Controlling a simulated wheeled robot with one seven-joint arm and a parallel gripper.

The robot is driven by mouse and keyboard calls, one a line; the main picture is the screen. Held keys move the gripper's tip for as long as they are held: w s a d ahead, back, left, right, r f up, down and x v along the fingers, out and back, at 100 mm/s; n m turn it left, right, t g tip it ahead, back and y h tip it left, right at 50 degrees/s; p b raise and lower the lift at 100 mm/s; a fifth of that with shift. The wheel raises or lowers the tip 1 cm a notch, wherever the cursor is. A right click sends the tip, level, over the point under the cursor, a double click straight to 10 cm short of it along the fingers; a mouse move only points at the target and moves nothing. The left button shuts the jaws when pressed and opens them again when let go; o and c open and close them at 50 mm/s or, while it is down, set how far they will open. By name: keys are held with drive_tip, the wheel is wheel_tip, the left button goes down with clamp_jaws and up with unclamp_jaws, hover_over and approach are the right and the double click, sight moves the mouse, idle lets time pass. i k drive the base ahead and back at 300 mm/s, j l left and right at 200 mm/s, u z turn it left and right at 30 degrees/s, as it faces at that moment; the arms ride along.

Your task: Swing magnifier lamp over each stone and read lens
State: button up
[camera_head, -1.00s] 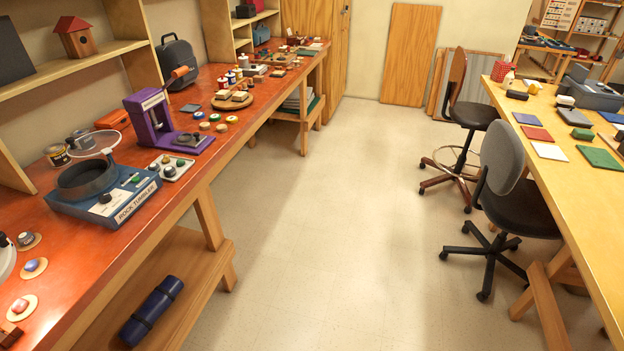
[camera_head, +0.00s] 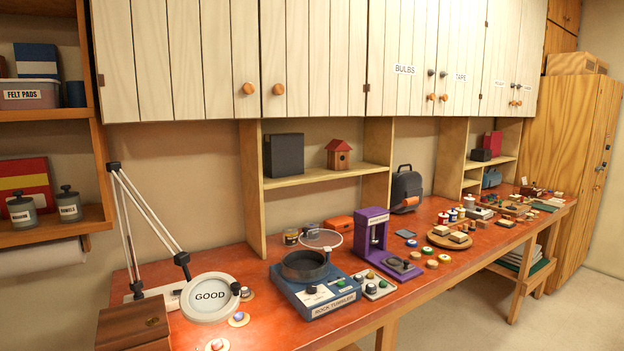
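The magnifier lamp (camera_head: 146,220) stands at the left of the red workbench, with a jointed white arm and dark joints. Its round lens head (camera_head: 210,297) hangs low over the bench and shows the word GOOD. A dark knob sits at the right edge of the head. Stones on pale round discs lie near it: a blue stone (camera_head: 239,317) to its lower right, a reddish stone (camera_head: 217,345) at the bottom edge, and a dark stone (camera_head: 246,292) just right of the head. Whatever is under the lens is hidden. My gripper is not in view.
A brown wooden box (camera_head: 133,325) stands left of the lens head. A blue rock tumbler (camera_head: 335,307) and purple press (camera_head: 372,232) stand to the right. White cabinets (camera_head: 330,50) hang above the bench. Floor (camera_head: 470,318) is clear at lower right.

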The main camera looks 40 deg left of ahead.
sight(208, 299)
drive_tip(key=u, duration=2)
